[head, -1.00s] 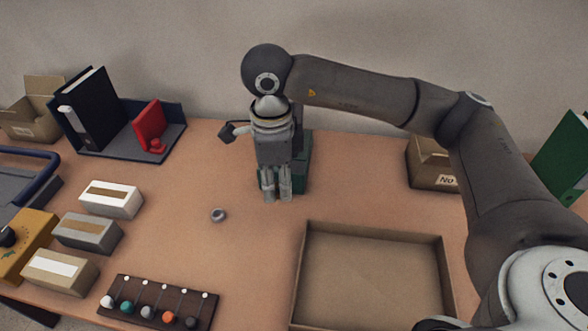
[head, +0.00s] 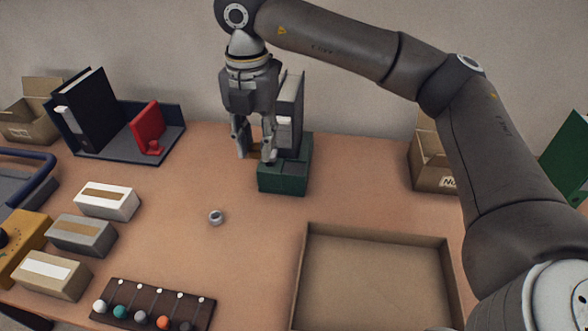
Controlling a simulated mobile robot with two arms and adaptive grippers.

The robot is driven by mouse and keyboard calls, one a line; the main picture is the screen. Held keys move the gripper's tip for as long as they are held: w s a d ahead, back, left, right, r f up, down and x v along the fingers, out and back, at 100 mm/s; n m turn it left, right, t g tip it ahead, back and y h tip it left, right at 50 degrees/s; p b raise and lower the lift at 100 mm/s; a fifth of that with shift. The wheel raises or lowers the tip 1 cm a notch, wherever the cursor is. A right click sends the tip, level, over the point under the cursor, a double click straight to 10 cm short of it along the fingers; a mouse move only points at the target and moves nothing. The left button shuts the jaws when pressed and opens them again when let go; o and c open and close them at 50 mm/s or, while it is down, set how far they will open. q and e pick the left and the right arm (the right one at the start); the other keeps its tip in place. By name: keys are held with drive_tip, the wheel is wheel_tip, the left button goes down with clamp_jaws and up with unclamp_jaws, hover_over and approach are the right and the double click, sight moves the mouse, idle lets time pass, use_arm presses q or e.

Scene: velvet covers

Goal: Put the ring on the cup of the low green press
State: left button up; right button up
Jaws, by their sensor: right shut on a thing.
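The low green press (head: 285,178) stands at the back middle of the table, with a tall grey column. My right gripper (head: 254,152) points down in front of its left side and hides part of it, including the cup. The gripper is shut on a small brown piece (head: 256,149), mostly covered by the fingers; I cannot tell what it is or whether it touches the press. A small grey ring (head: 216,217) with a dark hole lies on the table, in front and to the left of the press. My left gripper is out of view.
An open shallow box (head: 375,231) is at the front right. Several small boxes (head: 80,236) and a dark board with coloured balls (head: 150,306) are at the front left. A blue tray with a black binder (head: 92,110) stands behind them. The table around the ring is clear.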

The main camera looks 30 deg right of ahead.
drive_tip(key=shift+w+d, duration=0.2)
drive_tip(key=shift+d, duration=0.05)
drive_tip(key=w+d+f+p, duration=0.1)
drive_tip(key=w+d+f, duration=0.1)
drive_tip(key=d+f, duration=0.1)
drive_tip(key=w+d+f+p, duration=0.1)
drive_tip(key=w+d+f, duration=0.1)
drive_tip(key=d+f, duration=0.1)
drive_tip(key=w+d+f+p, duration=0.1)
drive_tip(key=w+d+f, duration=0.2)
drive_tip(key=d, duration=0.2)
drive_tip(key=shift+f, duration=0.15)
drive_tip(key=f+p, duration=0.1)
drive_tip(key=f, duration=0.2)
drive_tip(key=shift+w+d+p, duration=0.1)
drive_tip(key=shift+d+p, duration=0.1)
drive_tip(key=shift+p, duration=0.15)
drive_tip(key=shift+f, duration=0.35)
